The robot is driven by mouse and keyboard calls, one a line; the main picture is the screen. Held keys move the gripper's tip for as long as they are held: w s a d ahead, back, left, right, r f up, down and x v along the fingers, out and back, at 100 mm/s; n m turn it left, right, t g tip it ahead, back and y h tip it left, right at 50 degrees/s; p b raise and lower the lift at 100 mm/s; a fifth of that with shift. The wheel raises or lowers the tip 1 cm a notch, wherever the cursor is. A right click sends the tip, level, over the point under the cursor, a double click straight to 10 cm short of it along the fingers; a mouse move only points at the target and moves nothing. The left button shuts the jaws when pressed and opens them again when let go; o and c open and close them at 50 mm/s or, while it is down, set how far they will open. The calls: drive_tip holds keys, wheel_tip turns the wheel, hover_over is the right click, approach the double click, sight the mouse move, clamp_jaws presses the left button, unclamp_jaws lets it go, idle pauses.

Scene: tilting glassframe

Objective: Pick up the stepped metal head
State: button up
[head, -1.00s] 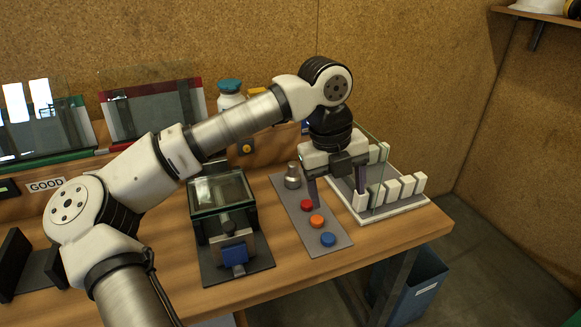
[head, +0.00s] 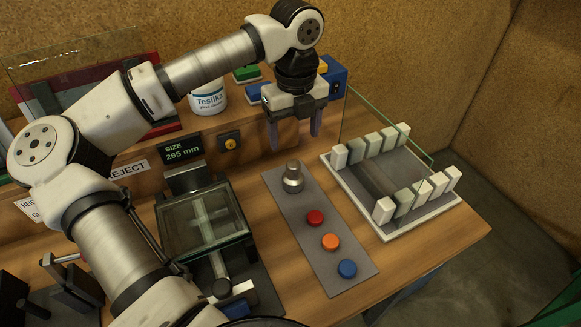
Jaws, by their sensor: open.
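The stepped metal head (head: 293,177) is a small silvery piece with a narrower top on a wider base. It stands upright at the far end of a grey plate (head: 335,272) on the wooden bench. My gripper (head: 294,140) is open and empty, fingers pointing down. In the head view its fingertips show just above and behind the metal head, apart from it. How far apart in depth I cannot tell.
A white rack (head: 398,226) with glass panes and several white blocks stands to the right. A glass-topped fixture (head: 205,222) with a size display (head: 184,149) is to the left.

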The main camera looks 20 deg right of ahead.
sight(293, 174)
drive_tip(key=f, duration=0.3)
drive_tip(key=f+p, duration=0.1)
drive_tip(key=f, duration=0.2)
drive_tip(key=shift+s+f, duration=0.2)
drive_tip(key=shift+f, duration=0.15)
drive_tip(key=f+p, duration=0.1)
drive_tip(key=f, duration=0.1)
drive_tip(key=f+p, duration=0.1)
drive_tip(key=f, duration=0.1)
drive_tip(key=shift+s+a+f+p, duration=0.2)
drive_tip(key=shift+p, duration=0.15)
drive_tip(key=shift+f, duration=0.55)
drive_tip(key=c, duration=1.3)
drive_tip(key=shift+r, duration=0.15)
